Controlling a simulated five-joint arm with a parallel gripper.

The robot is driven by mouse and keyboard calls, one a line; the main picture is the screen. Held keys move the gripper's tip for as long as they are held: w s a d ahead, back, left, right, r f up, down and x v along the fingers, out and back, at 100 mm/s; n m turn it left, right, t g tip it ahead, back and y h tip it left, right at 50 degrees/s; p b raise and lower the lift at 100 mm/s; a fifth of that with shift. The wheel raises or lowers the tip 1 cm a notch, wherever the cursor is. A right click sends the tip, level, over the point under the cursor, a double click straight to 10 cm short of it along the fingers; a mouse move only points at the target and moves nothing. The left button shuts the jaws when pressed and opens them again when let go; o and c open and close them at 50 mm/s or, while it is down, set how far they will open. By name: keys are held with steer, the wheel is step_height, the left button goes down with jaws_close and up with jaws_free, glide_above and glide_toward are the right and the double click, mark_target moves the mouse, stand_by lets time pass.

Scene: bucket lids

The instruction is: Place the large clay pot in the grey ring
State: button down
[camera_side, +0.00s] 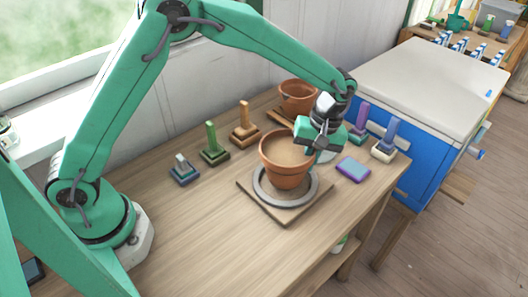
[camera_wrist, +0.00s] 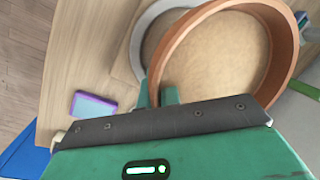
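The large clay pot (camera_side: 286,171) is upright over the grey ring (camera_side: 285,203), which lies on a square wooden board (camera_side: 289,217). The pot's base is within the ring's outline; I cannot tell if it touches down or hangs slightly above. My gripper (camera_side: 305,147) is at the pot's right back rim. In the wrist view, the pot rim (camera_wrist: 292,65) passes between my two fingertips (camera_wrist: 157,94), one outside and one inside, and they look closed on it. Part of the grey ring (camera_wrist: 143,30) shows beyond the pot there.
A second clay pot (camera_side: 298,98) stands behind. Several stepped blocks with pegs, such as the green one (camera_side: 213,155) and orange one (camera_side: 244,133), line the back. A purple-and-blue block (camera_side: 352,170) lies to the right. The table front left is clear.

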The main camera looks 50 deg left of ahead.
steer(key=shift+x, duration=0.95)
steer(key=shift+w+d+f, duration=0.1)
steer(key=shift+w, duration=0.1)
steer(key=c, duration=1.6)
jaws_free()
steer(key=shift+f, duration=0.1)
steer(key=v, duration=1.2)
